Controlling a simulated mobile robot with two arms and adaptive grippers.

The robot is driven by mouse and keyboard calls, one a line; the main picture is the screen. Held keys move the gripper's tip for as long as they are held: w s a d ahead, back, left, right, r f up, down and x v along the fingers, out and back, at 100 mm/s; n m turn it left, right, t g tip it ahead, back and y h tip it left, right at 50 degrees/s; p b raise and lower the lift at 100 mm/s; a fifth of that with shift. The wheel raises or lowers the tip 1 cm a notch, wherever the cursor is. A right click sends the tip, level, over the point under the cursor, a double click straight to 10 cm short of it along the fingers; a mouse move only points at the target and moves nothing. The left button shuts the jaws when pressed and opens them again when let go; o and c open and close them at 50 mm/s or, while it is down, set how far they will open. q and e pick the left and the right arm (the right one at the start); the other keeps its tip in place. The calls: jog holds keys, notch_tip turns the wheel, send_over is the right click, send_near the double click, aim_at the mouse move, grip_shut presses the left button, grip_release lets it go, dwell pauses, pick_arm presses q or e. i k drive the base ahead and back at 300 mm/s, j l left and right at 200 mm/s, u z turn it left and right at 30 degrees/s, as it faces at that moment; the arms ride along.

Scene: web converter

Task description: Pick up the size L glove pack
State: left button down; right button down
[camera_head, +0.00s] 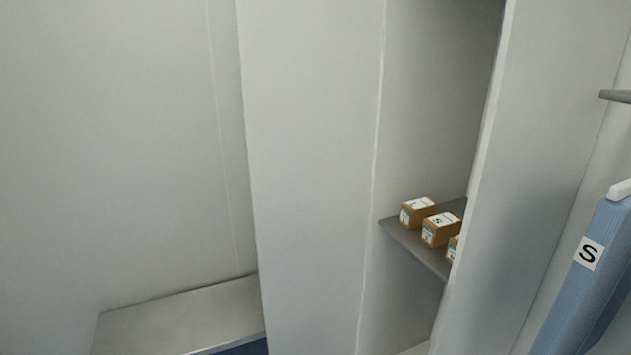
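Several small brown boxes with white labels, which may be the glove packs, sit in a row on a grey shelf (407,238) inside an open cabinet. The middle box (441,230) has a label that reads S. The left box (418,213) has a label on top too small to read surely. The right box (453,249) is mostly hidden behind the cabinet's side panel, and its size mark is not visible. I cannot tell which box is size L. Neither of my grippers is in view.
The cabinet's right side panel (535,150) and a tall pale panel (310,160) flank the shelf opening. A blue item (580,290) with an S tag is at the far right, below a grey bar (616,96). A bare bench top (185,315) is at lower left.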

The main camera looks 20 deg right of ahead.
aim_at(413, 212)
jog(key=z, duration=1.6)
jog(key=j+z, duration=0.1)
jog(key=j, duration=0.4)
jog(key=k+j+z, duration=0.1)
jog(key=j, duration=0.35)
jog(key=k+j+z, duration=0.1)
jog(key=j, duration=0.4)
jog(key=k, duration=0.05)
